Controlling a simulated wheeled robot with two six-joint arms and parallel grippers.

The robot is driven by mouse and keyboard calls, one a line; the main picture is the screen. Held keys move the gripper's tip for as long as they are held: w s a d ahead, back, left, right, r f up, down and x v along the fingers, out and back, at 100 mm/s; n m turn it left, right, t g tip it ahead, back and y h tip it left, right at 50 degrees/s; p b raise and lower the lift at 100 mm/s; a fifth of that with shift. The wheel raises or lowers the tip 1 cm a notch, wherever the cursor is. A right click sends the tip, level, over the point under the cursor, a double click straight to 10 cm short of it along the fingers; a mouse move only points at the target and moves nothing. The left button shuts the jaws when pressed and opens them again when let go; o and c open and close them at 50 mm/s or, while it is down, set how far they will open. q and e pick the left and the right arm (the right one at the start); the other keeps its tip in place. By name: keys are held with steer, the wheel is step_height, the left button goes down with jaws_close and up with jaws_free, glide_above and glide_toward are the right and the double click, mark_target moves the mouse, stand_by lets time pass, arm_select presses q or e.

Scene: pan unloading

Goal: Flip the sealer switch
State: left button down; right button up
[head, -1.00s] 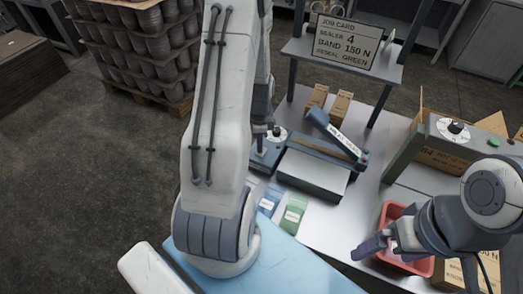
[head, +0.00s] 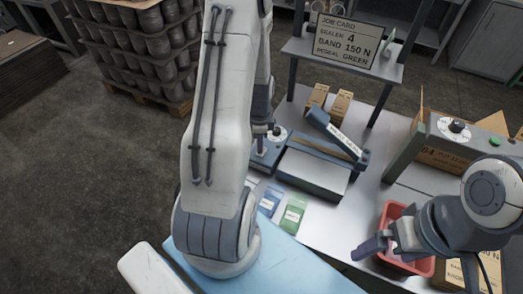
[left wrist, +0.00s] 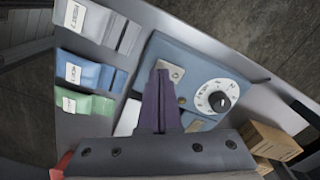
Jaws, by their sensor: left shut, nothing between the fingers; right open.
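The blue sealer (head: 312,172) stands on the bench with its lid arm raised and tilted. Its control box (left wrist: 190,50) fills the middle of the left wrist view. On the box are a white dial with a black knob (left wrist: 220,100) and a small pale plate (left wrist: 176,72), which looks like the switch plate and is partly hidden by my fingers. My left gripper (left wrist: 163,74) is shut and empty, its tips at the plate; I cannot tell whether they touch. In the head view my left arm hides most of it. My right gripper (head: 372,247) is open by the red bin (head: 418,266).
A green packet (head: 292,214) and a blue packet (head: 270,201) lie in front of the sealer. A job card (head: 346,43) stands on the shelf behind, reading sealer 4. Small cartons (head: 340,105) stand behind the sealer. A second machine with a dial (head: 455,127) is at right.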

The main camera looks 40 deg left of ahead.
arm_select(q)
steer(key=shift+f+b, duration=0.5)
steer(key=shift+f, duration=0.2)
steer(key=shift+r, duration=0.15)
step_height(320, 180, up, 7)
steer(key=p, duration=0.6)
stand_by(0.4)
stand_by(0.3)
